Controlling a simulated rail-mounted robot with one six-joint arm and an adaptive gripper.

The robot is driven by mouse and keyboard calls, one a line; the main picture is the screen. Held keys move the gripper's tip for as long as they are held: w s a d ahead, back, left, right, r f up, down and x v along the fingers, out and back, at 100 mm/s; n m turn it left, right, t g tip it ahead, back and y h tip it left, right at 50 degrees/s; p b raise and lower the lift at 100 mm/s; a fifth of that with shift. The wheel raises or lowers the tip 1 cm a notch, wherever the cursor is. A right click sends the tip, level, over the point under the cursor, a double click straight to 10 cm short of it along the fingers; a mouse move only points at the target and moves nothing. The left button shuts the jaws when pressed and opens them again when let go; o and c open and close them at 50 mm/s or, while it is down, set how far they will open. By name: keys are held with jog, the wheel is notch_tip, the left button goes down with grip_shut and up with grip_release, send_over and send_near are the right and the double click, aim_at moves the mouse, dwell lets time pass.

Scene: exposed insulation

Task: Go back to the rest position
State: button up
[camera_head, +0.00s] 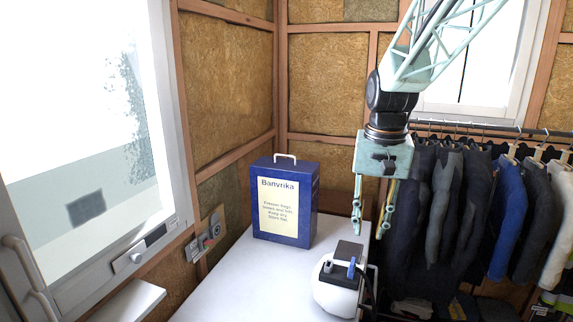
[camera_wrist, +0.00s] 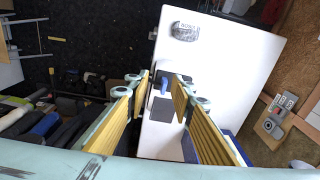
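My gripper (camera_head: 372,222) hangs pointing down from my arm, above the white table (camera_head: 222,278). Its two fingers are spread apart and no object shows held between them. A white appliance with a dark grey top and a blue lever (camera_head: 340,285) stands on the table below and slightly left of the gripper. In the wrist view, the open fingers of my gripper (camera_wrist: 163,80) show, with dark grey and white parts visible between and beyond them. The gripper looks apart from the appliance, though the exact height gap cannot be told.
A blue box labelled Banvrika (camera_head: 285,203) stands at the table's back left. Dark clothes (camera_head: 450,205) hang on a rack at the right. A window (camera_head: 75,130) and a wall panel with sockets (camera_head: 207,235) are at the left. The front left of the table is clear.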

jog(key=s+r+n+t+b, duration=0.1)
jog(key=s+r+b, duration=0.15)
jog(key=s, duration=0.75)
jog(key=s+r+n+b, duration=0.1)
jog(key=s+b, duration=0.2)
jog(key=s, duration=0.7)
jog(key=s+f+t+b, duration=0.1)
jog(key=s+f+b, duration=0.1)
jog(key=s, duration=0.7)
jog(key=s+f+n+t+b, duration=0.1)
jog(key=s+f, duration=0.3)
jog(key=s, duration=0.5)
jog(key=shift+b, duration=0.85)
